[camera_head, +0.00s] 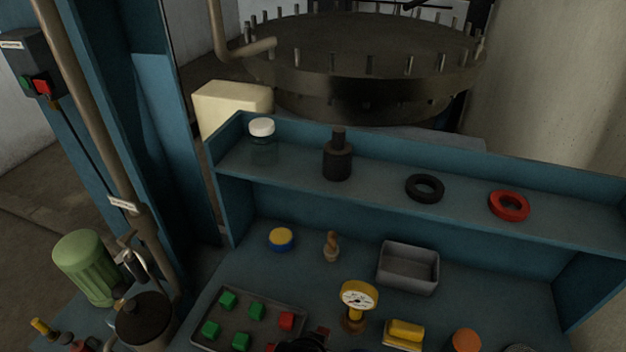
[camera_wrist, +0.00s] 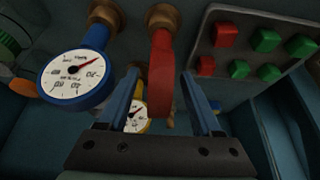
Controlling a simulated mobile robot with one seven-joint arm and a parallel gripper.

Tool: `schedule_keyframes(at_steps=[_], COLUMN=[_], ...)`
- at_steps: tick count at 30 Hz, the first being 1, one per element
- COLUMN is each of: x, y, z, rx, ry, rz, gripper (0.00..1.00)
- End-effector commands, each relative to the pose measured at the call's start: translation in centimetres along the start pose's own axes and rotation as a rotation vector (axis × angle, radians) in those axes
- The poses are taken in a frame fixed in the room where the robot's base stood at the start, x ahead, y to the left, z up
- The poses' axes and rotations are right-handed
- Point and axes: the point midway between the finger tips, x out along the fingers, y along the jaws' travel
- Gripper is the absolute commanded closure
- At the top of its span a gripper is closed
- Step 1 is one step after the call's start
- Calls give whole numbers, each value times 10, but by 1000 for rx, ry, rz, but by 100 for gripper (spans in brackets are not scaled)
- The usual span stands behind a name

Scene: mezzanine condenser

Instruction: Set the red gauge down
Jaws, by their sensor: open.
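In the wrist view, my gripper (camera_wrist: 160,80) is open, with one blue finger on each side of the red gauge (camera_wrist: 162,75). The gauge is seen edge-on, its dial hidden, with a brass base at the top of the picture. I cannot tell whether a finger touches it, or clearly see its base contact with the bench. A blue gauge (camera_wrist: 72,80) with a white dial is to the left. A yellow gauge (camera_wrist: 136,117) shows between the fingers, and stands on the bench in the head view (camera_head: 358,296). There, the red gauge is not clearly visible.
A grey tray (camera_head: 262,309) with green and red blocks lies left of the yellow gauge. A grey bin (camera_head: 408,267), a yellow block (camera_head: 405,332) and an orange round item (camera_head: 466,341) are nearby. A shelf (camera_head: 290,169) holds a jar, a black part and two rings.

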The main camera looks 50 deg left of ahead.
Motion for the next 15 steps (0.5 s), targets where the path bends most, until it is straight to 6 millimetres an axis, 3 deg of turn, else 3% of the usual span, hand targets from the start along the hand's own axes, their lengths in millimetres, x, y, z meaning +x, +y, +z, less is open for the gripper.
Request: schedule_keyframes(at_steps=[9,15], x=[-57,-76], y=[0,0], z=[0,0], rx=[0,-1], ry=[3,0], rz=[0,0], gripper=[34,34])
